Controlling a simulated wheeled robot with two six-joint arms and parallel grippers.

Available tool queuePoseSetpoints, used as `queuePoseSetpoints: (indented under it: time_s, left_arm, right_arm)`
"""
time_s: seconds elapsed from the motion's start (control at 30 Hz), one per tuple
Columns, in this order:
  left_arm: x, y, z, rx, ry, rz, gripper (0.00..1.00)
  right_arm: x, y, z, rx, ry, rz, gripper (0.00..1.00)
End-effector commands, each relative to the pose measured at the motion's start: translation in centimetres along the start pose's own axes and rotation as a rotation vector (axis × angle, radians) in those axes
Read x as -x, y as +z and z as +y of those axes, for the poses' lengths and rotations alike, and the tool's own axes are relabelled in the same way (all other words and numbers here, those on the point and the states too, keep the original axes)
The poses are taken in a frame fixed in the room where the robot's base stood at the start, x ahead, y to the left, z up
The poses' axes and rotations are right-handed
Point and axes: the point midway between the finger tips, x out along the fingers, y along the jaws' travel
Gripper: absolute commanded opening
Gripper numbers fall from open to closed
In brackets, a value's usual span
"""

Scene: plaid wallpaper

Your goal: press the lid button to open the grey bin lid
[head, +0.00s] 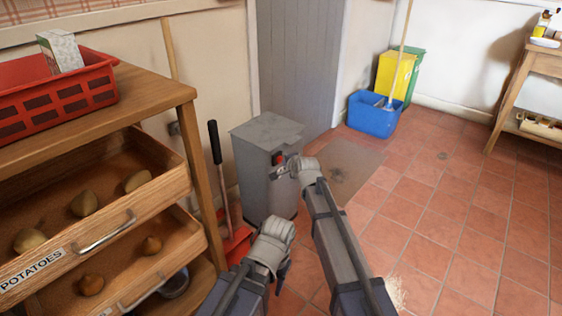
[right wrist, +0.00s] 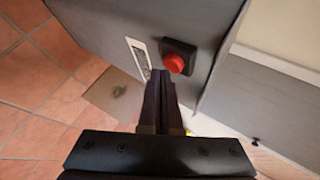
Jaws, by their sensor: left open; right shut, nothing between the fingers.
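The grey bin (head: 262,170) stands on the tiled floor with its flat lid (head: 268,132) closed. A red lid button (head: 276,158) on a dark mount sits high on its front. In the right wrist view the red button (right wrist: 174,63) is just ahead of the fingertips and slightly to their right. My right gripper (head: 284,170) is shut and empty, close to the bin's front beside the button; I cannot tell if it touches. It also shows in the right wrist view (right wrist: 160,78). My left gripper (head: 284,268) is open, lower and nearer, apart from the bin.
A wooden rack (head: 190,140) with potato drawers and a red crate (head: 88,92) stands at the left. A red dustpan (head: 238,246) lies between rack and bin. A blue bucket (head: 373,118) stands farther back. The tiled floor (head: 450,220) at right is clear.

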Motion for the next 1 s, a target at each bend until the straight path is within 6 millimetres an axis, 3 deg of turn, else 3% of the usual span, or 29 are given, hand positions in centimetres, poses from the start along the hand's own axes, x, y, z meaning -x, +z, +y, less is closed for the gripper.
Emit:
queuePoseSetpoints:
  time_s: [1.0]
  left_arm:
    - [0.00,0.00,0.00,0.000,0.000,0.000,0.50]
  right_arm:
    - [-0.77,0.53,-0.56,0.000,0.000,0.000,0.00]
